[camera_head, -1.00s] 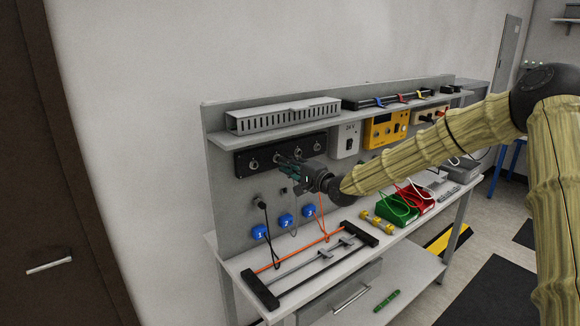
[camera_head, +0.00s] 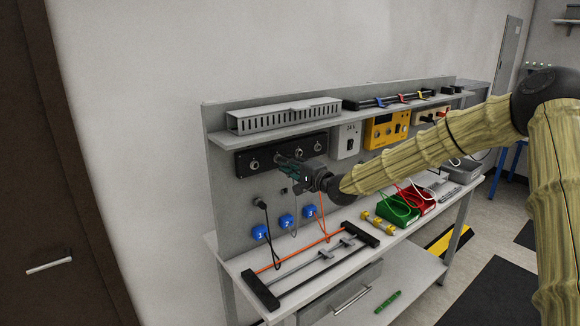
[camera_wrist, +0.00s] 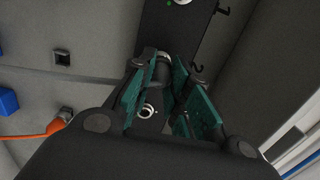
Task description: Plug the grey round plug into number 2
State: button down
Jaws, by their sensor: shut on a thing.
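My gripper (camera_head: 288,170) is in front of the back panel, just below the black socket strip (camera_head: 254,165). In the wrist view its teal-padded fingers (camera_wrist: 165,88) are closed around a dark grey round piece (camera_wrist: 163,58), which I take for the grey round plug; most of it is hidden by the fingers. A silver ring (camera_wrist: 148,110) shows between the fingers; I cannot tell whether it belongs to the strip. The blue number 2 label (camera_head: 286,221) is below my gripper, between number 1 (camera_head: 259,232) and number 3 (camera_head: 310,211). A thin grey cable hangs near number 2.
A black plug (camera_head: 261,202) with a cable sits above number 1. An orange plug (camera_wrist: 58,126) and an empty square socket (camera_wrist: 62,57) show in the wrist view. A shelf (camera_head: 222,139) overhangs the strip. A frame with black end bars (camera_head: 260,290) lies on the bench.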

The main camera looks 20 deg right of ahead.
jog(key=shift+w+a, duration=0.1)
jog(key=shift+w, duration=0.2)
jog(key=c, duration=1.3)
grip_release()
jog(key=shift+s, duration=0.1)
jog(key=v, duration=1.1)
jog(key=shift+s, duration=0.4)
